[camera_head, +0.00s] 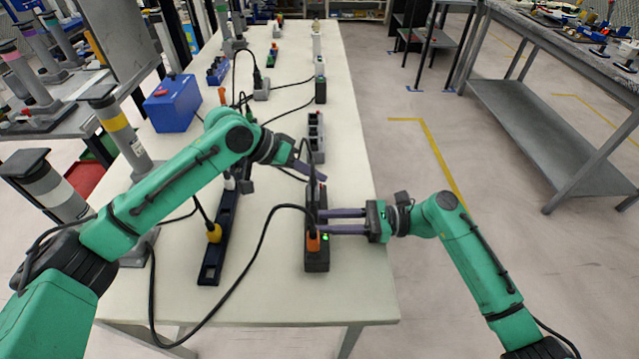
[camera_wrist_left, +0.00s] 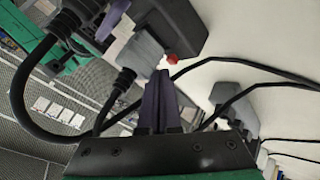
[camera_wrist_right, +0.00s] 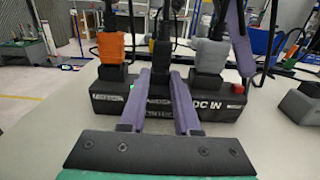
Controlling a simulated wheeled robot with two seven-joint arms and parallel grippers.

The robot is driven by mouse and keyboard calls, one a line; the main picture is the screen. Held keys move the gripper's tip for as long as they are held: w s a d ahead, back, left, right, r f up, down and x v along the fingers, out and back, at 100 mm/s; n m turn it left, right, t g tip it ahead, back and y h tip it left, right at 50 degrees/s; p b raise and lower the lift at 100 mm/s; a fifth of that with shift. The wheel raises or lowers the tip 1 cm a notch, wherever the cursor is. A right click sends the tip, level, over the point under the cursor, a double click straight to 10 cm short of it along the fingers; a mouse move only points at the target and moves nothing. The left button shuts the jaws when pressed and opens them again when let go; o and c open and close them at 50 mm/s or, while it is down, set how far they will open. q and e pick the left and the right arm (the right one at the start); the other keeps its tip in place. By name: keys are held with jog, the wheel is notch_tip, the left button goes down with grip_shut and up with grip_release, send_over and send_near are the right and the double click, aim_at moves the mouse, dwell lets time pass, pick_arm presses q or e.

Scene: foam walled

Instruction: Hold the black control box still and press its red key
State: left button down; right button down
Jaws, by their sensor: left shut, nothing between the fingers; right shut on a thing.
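The black control box (camera_head: 317,262) stands lengthwise near the right edge of the white table, with plugs and cables on top. Its red key (camera_wrist_right: 238,88) is at the right end in the right wrist view and also shows in the left wrist view (camera_wrist_left: 171,59). My right gripper (camera_head: 318,221) reaches in from the right, its fingers closed around a black plug (camera_wrist_right: 160,62) in the middle of the box. My left gripper (camera_head: 322,178) is shut and empty, its tips just above the red key, with a small gap. The key is hidden in the head view.
An orange plug (camera_head: 313,243) sits on the near end of the box. A dark rail (camera_head: 218,240) lies to its left, with a loose cable arching between. A grey block (camera_head: 316,140) stands behind. A blue box (camera_head: 173,103) is farther left.

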pick_arm(q)
jog(key=shift+r, duration=0.2)
notch_tip(320, 180, up, 5)
jog(key=shift+f, duration=0.1)
dwell(0.5)
dwell(0.4)
pick_arm(e)
jog(key=c, duration=0.5)
grip_release()
jog(key=shift+c, duration=0.2)
